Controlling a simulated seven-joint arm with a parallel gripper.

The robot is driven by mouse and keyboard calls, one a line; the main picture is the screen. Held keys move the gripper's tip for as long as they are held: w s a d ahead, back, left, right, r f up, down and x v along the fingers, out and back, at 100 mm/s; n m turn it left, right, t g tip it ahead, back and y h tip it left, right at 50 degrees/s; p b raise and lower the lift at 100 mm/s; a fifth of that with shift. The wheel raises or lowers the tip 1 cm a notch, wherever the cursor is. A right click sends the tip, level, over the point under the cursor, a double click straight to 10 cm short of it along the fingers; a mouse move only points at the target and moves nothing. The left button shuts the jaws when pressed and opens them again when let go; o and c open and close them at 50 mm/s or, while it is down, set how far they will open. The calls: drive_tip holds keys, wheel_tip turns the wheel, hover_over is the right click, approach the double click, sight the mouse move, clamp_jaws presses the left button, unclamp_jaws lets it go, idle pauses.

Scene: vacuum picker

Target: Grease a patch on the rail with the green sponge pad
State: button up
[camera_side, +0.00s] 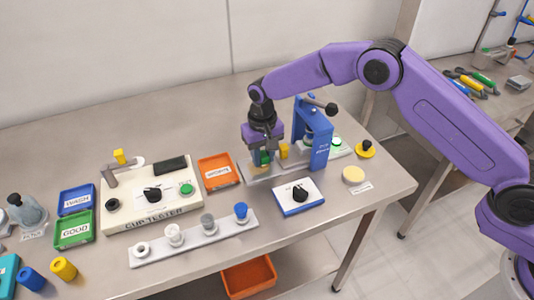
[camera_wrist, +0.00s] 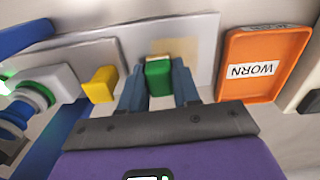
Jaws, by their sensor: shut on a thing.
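My gripper (camera_side: 264,157) is shut on the green sponge pad (camera_side: 265,158), low over the left end of the metal rail (camera_side: 246,174) by the blue press. In the wrist view the green pad (camera_wrist: 158,78) sits between the two fingers of my gripper (camera_wrist: 159,88). A tan patch (camera_wrist: 158,57) shows just beyond the pad on the grey rail plate (camera_wrist: 195,43). Whether the pad touches the rail cannot be told. A yellow block (camera_wrist: 101,84) stands on the rail beside the fingers; it also shows in the side view (camera_side: 283,151).
The blue press (camera_side: 321,147) with a black-knobbed lever stands close to the right of my gripper. The orange WORN tray (camera_side: 218,172) is close on the left. A white-topped box with a black knob (camera_side: 298,197) stands in front. A cup tester (camera_side: 130,205) is further left.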

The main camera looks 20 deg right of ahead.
sight(250, 170)
drive_tip(key=shift+s+a+f, duration=0.15)
drive_tip(key=shift+s+a, duration=0.05)
drive_tip(key=shift+a, duration=0.8)
drive_tip(key=shift+s+a+f, duration=0.1)
drive_tip(key=shift+s+a, duration=0.05)
drive_tip(key=shift+a, duration=0.85)
drive_tip(key=shift+a+r, duration=0.1)
drive_tip(key=shift+a, duration=0.7)
drive_tip(key=shift+r, duration=0.2)
drive_tip(key=shift+w+d+r, duration=0.1)
drive_tip(key=shift+w+r, duration=0.05)
drive_tip(key=shift+r, duration=1.35)
drive_tip(key=shift+w+d+r, duration=0.1)
drive_tip(key=shift+r, duration=1.35)
drive_tip(key=shift+r, duration=0.15)
drive_tip(key=shift+r, duration=1.35)
